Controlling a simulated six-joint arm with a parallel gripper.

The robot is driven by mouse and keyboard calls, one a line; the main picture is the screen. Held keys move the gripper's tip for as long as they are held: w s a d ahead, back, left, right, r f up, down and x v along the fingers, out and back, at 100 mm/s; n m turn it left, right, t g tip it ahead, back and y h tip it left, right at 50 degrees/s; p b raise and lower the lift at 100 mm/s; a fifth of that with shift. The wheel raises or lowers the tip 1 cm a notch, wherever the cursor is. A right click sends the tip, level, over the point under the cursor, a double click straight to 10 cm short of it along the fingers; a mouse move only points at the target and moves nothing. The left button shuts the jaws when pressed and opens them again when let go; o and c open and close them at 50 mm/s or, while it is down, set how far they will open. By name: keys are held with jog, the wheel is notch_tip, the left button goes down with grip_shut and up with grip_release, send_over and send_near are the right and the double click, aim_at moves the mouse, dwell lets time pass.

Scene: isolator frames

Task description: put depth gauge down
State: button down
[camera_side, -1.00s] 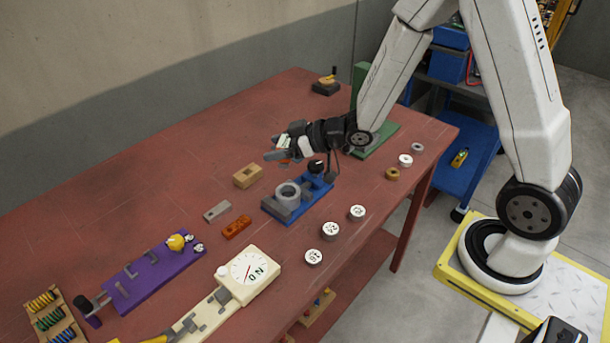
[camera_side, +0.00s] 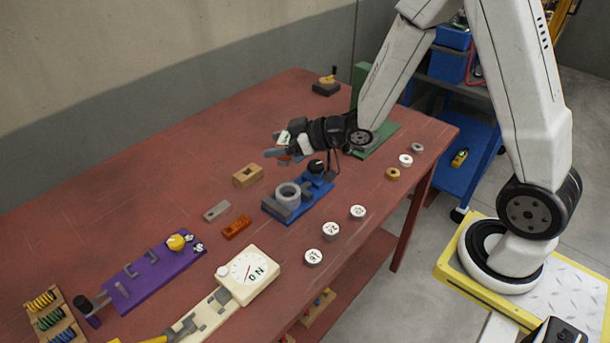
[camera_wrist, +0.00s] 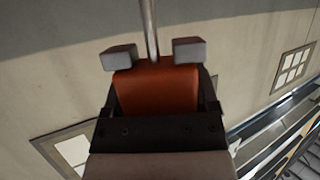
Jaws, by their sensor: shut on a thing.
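My gripper (camera_side: 276,148) is held level above the table, left of the green stand, pointing left in the side view. It is shut on the depth gauge. In the wrist view, the gauge (camera_wrist: 155,90) shows as an orange block with a thin metal rod running to the top edge. The gripper's two grey fingertips (camera_wrist: 155,53) are on either side of the rod. In the side view the gauge is small and mostly hidden by the fingers. It is clear of the table.
Below on the red table (camera_side: 150,170) are a blue fixture with a grey ring (camera_side: 288,193), a tan block (camera_side: 247,175), a grey plate (camera_side: 217,211) and an orange block (camera_side: 237,227). White numbered discs (camera_side: 331,229) lie near the front edge. The table's back left is bare.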

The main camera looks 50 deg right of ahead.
jog(key=shift+s+d+r+m+t+h, duration=0.1)
jog(key=shift+d+r+m+t+h, duration=0.1)
jog(key=shift+d+m+t+h, duration=0.35)
jog(key=shift+s+d+r+m+t+h, duration=0.1)
jog(key=shift+d+r+m+t+h, duration=0.1)
jog(key=shift+m+h, duration=0.6)
jog(key=shift+s+d+m+h, duration=0.45)
jog(key=shift+d+m+h, duration=0.25)
jog(key=shift+h, duration=0.25)
jog(key=shift+s+d+m+h, duration=0.45)
jog(key=shift+d+m+h, duration=0.1)
jog(key=shift+m+h, duration=0.3)
jog(key=shift+r, duration=0.1)
jog(key=shift+w+a+r+n+y, duration=0.35)
jog(key=shift+w+n+y, duration=0.1)
jog(key=shift+n+y, duration=0.1)
jog(key=shift+w+a+r+n+y, duration=0.2)
jog(key=shift+w+a+n+y, duration=0.1)
jog(key=shift+w+n+y, duration=0.2)
jog(key=shift+w+a+r+n+g+y, duration=0.15)
jog(key=shift+a+n+g+y, duration=0.25)
jog(key=shift+n+g+y, duration=0.55)
jog(key=shift+w+a+r+n+g+y, duration=0.15)
jog(key=shift+a+n+g+y, duration=0.25)
jog(key=shift+n+y, duration=1.05)
jog(key=shift+a+r+n+g+y, duration=0.2)
jog(key=shift+a+n+g+y, duration=0.2)
jog(key=shift+n+g+y, duration=0.55)
jog(key=shift+t+y, duration=0.35)
